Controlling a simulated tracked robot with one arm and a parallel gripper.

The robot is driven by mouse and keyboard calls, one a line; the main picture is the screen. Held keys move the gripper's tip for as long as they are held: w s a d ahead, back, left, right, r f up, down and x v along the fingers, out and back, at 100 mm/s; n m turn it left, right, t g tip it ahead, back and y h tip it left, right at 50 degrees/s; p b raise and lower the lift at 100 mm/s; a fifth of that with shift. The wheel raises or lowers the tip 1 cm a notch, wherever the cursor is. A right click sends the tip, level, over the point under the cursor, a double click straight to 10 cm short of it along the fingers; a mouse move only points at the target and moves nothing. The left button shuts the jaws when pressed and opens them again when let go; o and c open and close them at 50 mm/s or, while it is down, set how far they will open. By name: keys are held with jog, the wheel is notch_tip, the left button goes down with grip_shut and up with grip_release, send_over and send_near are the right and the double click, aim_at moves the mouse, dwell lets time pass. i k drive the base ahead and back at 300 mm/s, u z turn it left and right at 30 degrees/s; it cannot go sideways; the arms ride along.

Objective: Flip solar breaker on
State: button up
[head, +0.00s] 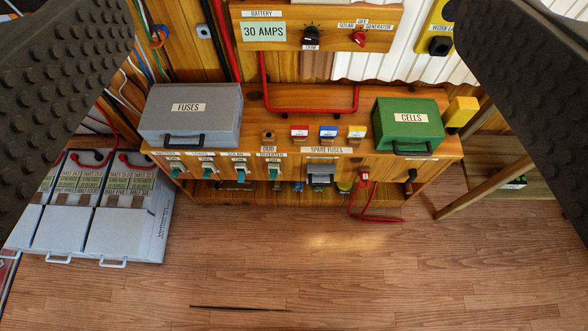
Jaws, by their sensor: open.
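A row of small green breaker switches sits on the front edge of the wooden bench, under small white labels. The third from the left, the solar breaker (240,174), has a label that seems to read SOLAR. Its on or off position is too small to tell. Similar switches stand to its left (207,172) and right (273,173). My gripper (292,25) is open and empty, its two dark ribbed fingers wide apart at the left and right of the view. The bench lies beyond the fingers, and nothing touches the breakers.
A grey FUSES box (190,118) and green CELLS box (408,126) stand on the bench (300,95). A panel with knobs (330,14) hangs above. Grey batteries (125,225) stand on the floor at left. A red cable (375,218) hangs in front. The wooden floor (330,265) is mostly clear.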

aim_at(241, 178)
jog(key=z, duration=0.8)
jog(key=k, duration=1.7)
jog(key=u, duration=0.8)
jog(key=i, duration=1)
